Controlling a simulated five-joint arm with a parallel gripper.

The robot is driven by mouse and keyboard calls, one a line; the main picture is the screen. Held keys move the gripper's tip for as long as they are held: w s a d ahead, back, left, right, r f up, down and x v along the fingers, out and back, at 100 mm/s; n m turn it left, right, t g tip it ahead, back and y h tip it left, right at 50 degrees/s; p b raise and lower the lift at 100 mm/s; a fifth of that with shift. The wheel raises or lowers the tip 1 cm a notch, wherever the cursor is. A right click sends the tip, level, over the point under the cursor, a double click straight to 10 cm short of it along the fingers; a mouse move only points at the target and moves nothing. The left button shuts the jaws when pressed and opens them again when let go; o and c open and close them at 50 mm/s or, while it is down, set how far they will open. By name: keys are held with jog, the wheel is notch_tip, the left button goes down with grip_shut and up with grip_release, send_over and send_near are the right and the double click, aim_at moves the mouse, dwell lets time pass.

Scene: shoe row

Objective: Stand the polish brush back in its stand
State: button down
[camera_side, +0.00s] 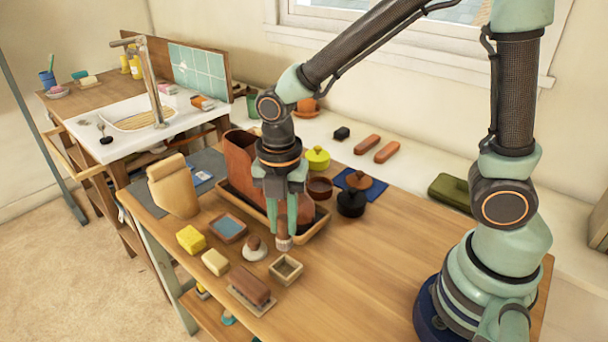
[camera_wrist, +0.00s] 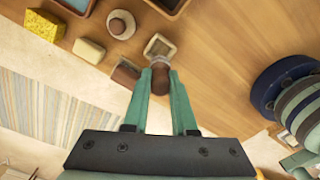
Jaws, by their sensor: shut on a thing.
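My gripper (camera_side: 281,222) is shut on the polish brush (camera_side: 283,243), which hangs upright with its pale bristle end down. In the wrist view the brush's brown handle (camera_wrist: 160,82) sits between the two green fingertips (camera_wrist: 161,75). The stand is a small square, open wooden box (camera_side: 286,268) on the table. In the side view the brush tip is just above and behind it in the picture. In the wrist view the bristle end overlaps the near edge of the stand (camera_wrist: 158,45). I cannot tell the exact height of the brush over the table.
Beside the stand are a round white piece with a brown knob (camera_side: 254,249), a brown brush on a tray (camera_side: 250,288), a cream block (camera_side: 215,262) and a yellow sponge (camera_side: 191,239). A tray with a tall brown boot (camera_side: 243,160) stands behind my gripper. The tabletop to the right is clear.

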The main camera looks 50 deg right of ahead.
aim_at(285, 249)
jog(key=shift+f, duration=0.1)
jog(key=shift+f, duration=2.2)
jog(key=shift+f, duration=0.1)
jog(key=shift+f, duration=0.5)
jog(key=shift+f, duration=0.2)
jog(key=shift+f, duration=0.4)
jog(key=shift+f, duration=0.3)
dwell(0.4)
jog(key=c, duration=0.6)
grip_release()
jog(key=shift+c, duration=0.2)
